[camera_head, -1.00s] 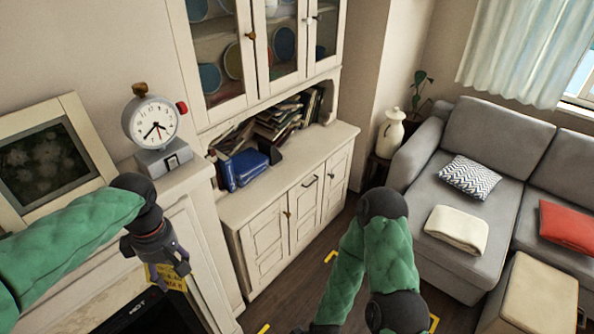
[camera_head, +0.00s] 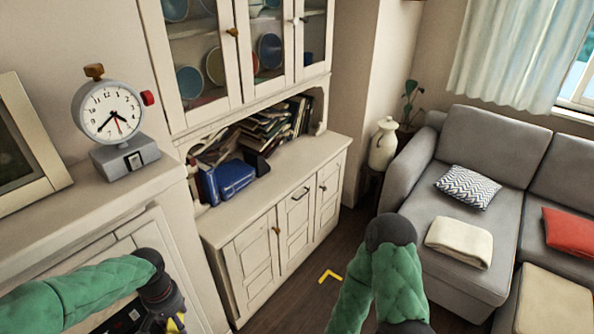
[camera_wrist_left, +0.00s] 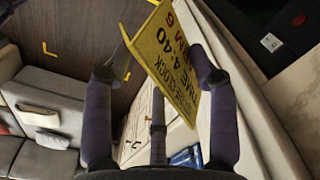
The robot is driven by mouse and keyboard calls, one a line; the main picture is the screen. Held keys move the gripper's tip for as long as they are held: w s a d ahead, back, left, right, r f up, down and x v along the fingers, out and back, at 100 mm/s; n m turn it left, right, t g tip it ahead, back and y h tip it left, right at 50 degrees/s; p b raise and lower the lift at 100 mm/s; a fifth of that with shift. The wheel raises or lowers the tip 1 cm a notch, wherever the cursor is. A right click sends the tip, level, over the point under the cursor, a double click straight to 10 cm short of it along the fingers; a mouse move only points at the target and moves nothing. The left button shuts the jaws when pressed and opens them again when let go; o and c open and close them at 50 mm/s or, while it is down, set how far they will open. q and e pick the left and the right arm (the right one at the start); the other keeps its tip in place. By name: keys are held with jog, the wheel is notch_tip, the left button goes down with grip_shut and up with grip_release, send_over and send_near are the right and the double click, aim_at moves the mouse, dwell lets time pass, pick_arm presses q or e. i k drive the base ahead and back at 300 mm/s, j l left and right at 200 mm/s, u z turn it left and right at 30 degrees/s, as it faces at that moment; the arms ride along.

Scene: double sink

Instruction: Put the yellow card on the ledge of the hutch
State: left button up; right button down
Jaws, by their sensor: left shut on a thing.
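The yellow card (camera_wrist_left: 166,62), printed with dark and red letters, is held in my left gripper (camera_wrist_left: 158,70), whose fingers are shut on it. In the head view, a sliver of the card (camera_head: 178,322) shows by my left gripper (camera_head: 168,326) at the bottom edge, left of and below the hutch. The white hutch (camera_head: 262,255) stands in the middle, with its ledge (camera_head: 300,165) between the lower doors and the glass-fronted upper part. The card is apart from the ledge. My right arm shows at the bottom, but its gripper is out of view.
Blue binders (camera_head: 232,180) and piled books (camera_head: 265,132) occupy the back of the ledge; its front strip is bare. A clock (camera_head: 110,115) and a picture frame (camera_head: 25,150) stand on the mantel to the left. A grey sofa (camera_head: 470,220) is at the right.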

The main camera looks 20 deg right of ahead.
aim_at(240, 207)
jog(key=i+l+z, duration=0.25)
jog(key=i+z, duration=0.6)
jog(key=i+l+u, duration=0.1)
jog(key=i+u, duration=0.15)
jog(key=i+l+u, duration=0.25)
jog(key=i, duration=0.25)
jog(key=i+l+u, duration=0.15)
jog(key=i+u, duration=0.15)
